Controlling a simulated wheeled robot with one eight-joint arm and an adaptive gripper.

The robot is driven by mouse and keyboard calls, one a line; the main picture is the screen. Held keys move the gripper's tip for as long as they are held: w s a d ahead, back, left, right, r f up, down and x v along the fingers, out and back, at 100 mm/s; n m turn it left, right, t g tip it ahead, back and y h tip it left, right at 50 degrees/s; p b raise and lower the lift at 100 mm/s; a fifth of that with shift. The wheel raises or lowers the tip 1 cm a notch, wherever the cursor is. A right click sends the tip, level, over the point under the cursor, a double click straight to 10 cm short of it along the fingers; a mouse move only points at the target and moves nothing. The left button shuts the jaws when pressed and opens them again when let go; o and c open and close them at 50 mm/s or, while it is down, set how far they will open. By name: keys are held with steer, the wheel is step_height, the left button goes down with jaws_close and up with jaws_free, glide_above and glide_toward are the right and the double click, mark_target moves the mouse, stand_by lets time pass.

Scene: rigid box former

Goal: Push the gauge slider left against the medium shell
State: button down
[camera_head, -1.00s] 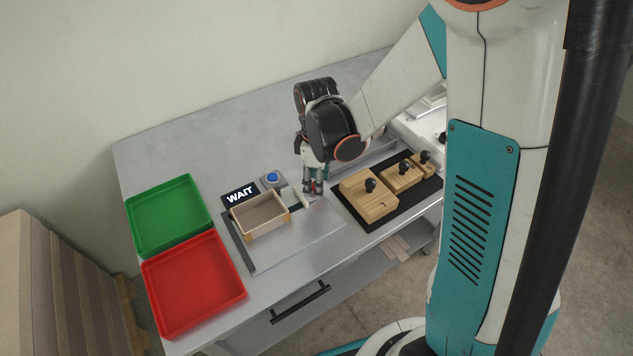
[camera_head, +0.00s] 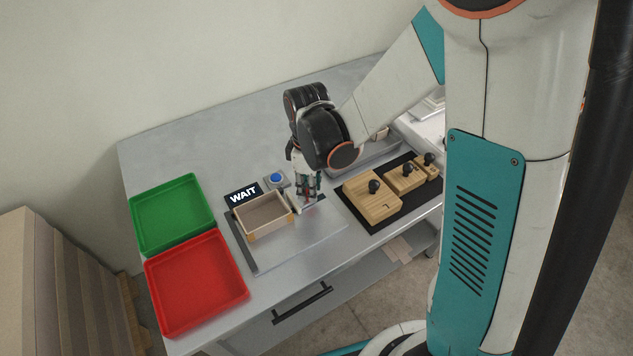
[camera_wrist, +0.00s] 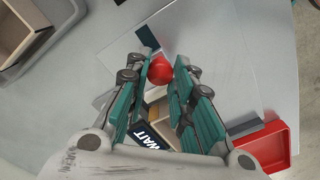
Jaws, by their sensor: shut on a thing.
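The medium shell (camera_head: 271,231), an open light-wood box, sits on the grey fixture plate. Part of it also shows in the wrist view, behind my fingers. The gauge slider (camera_head: 297,205) stands right beside the shell's right wall; I cannot tell whether they touch. Its red ball knob (camera_wrist: 160,70) lies between my fingertips in the wrist view. My gripper (camera_head: 309,193) is shut on that knob, low over the plate just right of the shell. The fingers hide part of the slider.
A WAIT sign (camera_head: 243,192) and a blue button (camera_head: 277,179) stand behind the shell. A green tray (camera_head: 172,247) and red tray (camera_head: 197,328) are at left. Knobbed wooden blocks (camera_head: 371,203) stand on a black mat at right. The plate's front is clear.

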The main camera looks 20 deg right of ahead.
steer(key=c, duration=1.4)
jaws_free()
steer(key=shift+o, duration=0.2)
steer(key=shift+r, duration=0.1)
step_height(320, 180, up, 12)
